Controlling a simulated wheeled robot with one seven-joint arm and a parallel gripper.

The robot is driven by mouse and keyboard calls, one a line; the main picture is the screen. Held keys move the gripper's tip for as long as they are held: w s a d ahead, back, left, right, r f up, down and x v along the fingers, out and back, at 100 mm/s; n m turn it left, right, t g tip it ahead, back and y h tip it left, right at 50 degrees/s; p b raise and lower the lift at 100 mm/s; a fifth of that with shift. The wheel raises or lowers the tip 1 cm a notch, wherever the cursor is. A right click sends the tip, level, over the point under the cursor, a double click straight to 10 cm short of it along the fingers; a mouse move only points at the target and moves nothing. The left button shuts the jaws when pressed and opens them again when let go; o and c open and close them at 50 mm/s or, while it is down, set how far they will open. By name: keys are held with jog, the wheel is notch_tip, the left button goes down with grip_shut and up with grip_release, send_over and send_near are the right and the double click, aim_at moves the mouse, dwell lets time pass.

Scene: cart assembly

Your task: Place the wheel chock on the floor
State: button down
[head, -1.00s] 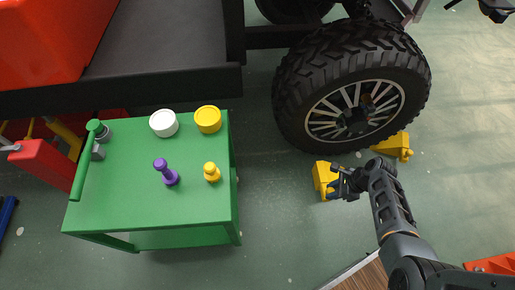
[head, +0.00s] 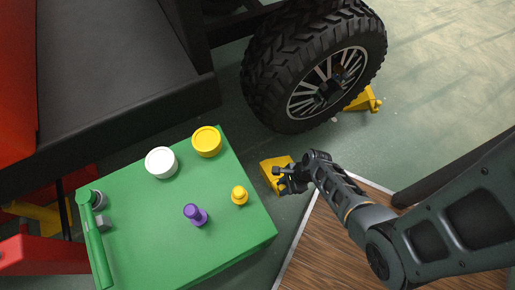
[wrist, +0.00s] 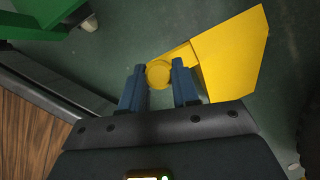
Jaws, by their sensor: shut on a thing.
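A yellow wheel chock (head: 272,172) is held in my gripper (head: 287,181), between the green table and the big black wheel. In the wrist view, the blue fingers of my gripper (wrist: 159,82) are shut on the round knob of the chock (wrist: 232,55), whose wedge body extends to the right. I cannot tell whether the chock touches the floor (head: 225,90). A second yellow chock (head: 364,100) stands on the floor at the right side of the wheel (head: 318,70).
The green table (head: 150,240) at the left carries a white jar (head: 161,162), a yellow jar (head: 206,142), a purple peg (head: 195,215), a yellow peg (head: 240,195) and a green-handled tool (head: 95,245). A wooden surface (head: 325,250) lies below my arm.

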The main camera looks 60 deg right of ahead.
aim_at(266, 166)
jog(key=w+d+f+b, duration=0.1)
jog(key=w+d+b, duration=0.2)
jog(key=w, duration=0.3)
jog(key=w+d+f+b, duration=0.2)
jog(key=w+d+b, duration=0.2)
jog(key=w, duration=0.3)
jog(key=shift+w+d+f, duration=0.15)
jog(key=shift+d+f, duration=0.1)
jog(key=shift+d, duration=0.15)
jog(key=shift+f+b, duration=0.15)
jog(key=shift+b, duration=0.2)
jog(key=c, duration=0.8)
grip_release()
